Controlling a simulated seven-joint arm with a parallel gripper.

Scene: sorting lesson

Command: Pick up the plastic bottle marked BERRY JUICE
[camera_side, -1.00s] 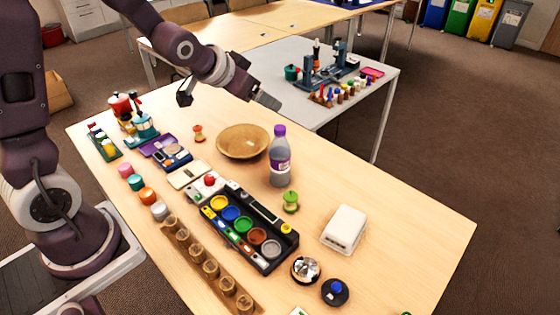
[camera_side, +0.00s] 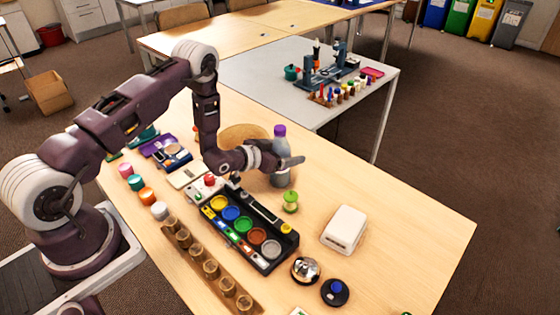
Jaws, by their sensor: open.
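A grey plastic bottle (camera_side: 281,181) with a purple cap stands upright on the wooden table. It is the only bottle of this kind in view, and its label is now mostly covered by my gripper, so I cannot read its marking. My gripper (camera_side: 291,162) is open and lies level at the bottle's middle, reaching in from the left. A finger shows across the front of the bottle. I cannot tell whether the other finger is behind it or whether either touches it.
A wooden bowl (camera_side: 240,133) is behind my wrist, partly hidden. A black paint tray (camera_side: 285,251) and a white box (camera_side: 344,229) are nearer. The table right of the bottle is clear.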

